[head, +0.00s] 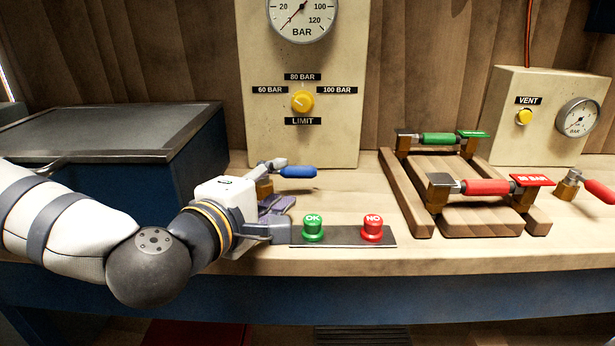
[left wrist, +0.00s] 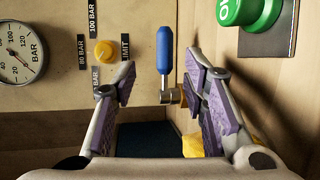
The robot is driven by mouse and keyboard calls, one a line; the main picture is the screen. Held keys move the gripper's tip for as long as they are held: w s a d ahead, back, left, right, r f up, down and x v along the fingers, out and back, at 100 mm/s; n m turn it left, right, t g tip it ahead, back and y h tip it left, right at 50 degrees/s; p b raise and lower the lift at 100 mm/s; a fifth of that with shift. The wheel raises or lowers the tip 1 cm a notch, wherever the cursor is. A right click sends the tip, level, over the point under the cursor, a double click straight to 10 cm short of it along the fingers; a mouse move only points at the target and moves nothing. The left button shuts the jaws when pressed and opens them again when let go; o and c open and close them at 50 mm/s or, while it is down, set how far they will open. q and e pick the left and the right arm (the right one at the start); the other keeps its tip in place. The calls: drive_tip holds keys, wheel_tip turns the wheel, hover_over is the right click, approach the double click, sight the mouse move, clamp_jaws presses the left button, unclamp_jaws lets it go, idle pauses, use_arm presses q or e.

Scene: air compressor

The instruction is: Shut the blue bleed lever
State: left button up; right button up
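The blue bleed lever (head: 298,171) is on a brass valve at the foot of the beige limit panel (head: 345,130). Its handle lies about level and points right in the head view. In the left wrist view the blue handle (left wrist: 163,50) shows ahead, in the gap between my fingers, with its brass fitting (left wrist: 172,97) below it. My left gripper (head: 274,188) is open, with purple pads, close to the valve. In the wrist view its fingers (left wrist: 162,82) stand apart on either side of the lever's line; I cannot tell if either touches it. My right gripper is not in view.
Green OK (head: 313,228) and red NO (head: 372,228) buttons stand on a dark strip (head: 340,242) just right of my left gripper. Wooden racks (head: 480,215) with green and red levers stand further right. A dark blue box (head: 190,150) is at the left.

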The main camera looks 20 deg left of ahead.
sight(299, 174)
use_arm(q)
drive_tip(key=x, duration=0.9)
drive_tip(key=shift+w+f, duration=0.3)
drive_tip(key=shift+f, duration=0.05)
clamp_jaws()
